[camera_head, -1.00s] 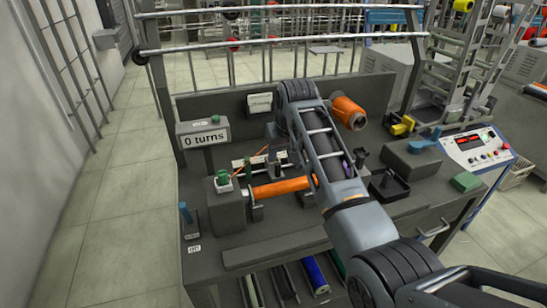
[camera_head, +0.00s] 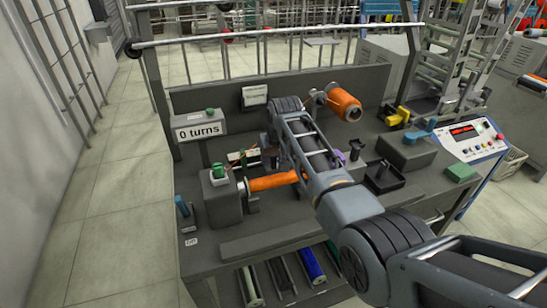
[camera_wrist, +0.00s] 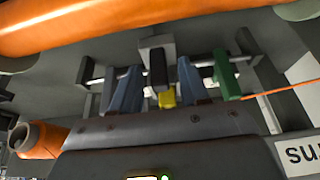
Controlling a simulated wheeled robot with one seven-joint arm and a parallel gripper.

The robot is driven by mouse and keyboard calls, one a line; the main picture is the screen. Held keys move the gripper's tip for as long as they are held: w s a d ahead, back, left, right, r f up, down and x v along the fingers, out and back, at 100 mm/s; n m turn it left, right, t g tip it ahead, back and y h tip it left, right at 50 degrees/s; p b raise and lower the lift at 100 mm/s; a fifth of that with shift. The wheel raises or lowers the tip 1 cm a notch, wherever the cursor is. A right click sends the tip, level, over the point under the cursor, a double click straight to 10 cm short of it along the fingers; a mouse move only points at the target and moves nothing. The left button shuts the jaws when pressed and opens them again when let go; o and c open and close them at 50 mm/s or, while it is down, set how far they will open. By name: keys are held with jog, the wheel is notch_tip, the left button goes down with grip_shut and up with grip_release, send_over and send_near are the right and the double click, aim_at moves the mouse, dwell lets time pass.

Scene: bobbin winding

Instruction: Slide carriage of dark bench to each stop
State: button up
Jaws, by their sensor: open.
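The dark bench (camera_head: 300,222) carries a pale rail assembly (camera_head: 243,155) behind the orange wound bobbin (camera_head: 272,182). In the wrist view, a grey block with a dark knob, seemingly the carriage (camera_wrist: 157,43), sits on the rail. My gripper (camera_wrist: 158,64) is open, with one blue-grey finger on each side of the dark knob. I cannot tell whether either finger touches it. A green piece (camera_wrist: 227,76), perhaps a stop, stands to the right of the fingers. A small yellow piece (camera_wrist: 167,98) shows between them. In the head view my arm hides the gripper and most of the carriage.
A sign reading "0 turns" (camera_head: 197,131) stands at the bench's left. An orange spool (camera_head: 344,104) is at the back. An orange thread (camera_wrist: 283,89) runs from the green piece.

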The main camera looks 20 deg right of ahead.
grip_shut()
jog(key=shift+a, duration=0.1)
dwell(0.4)
jog(key=a, duration=0.5)
grip_release()
jog(key=v, duration=0.8)
dwell(0.3)
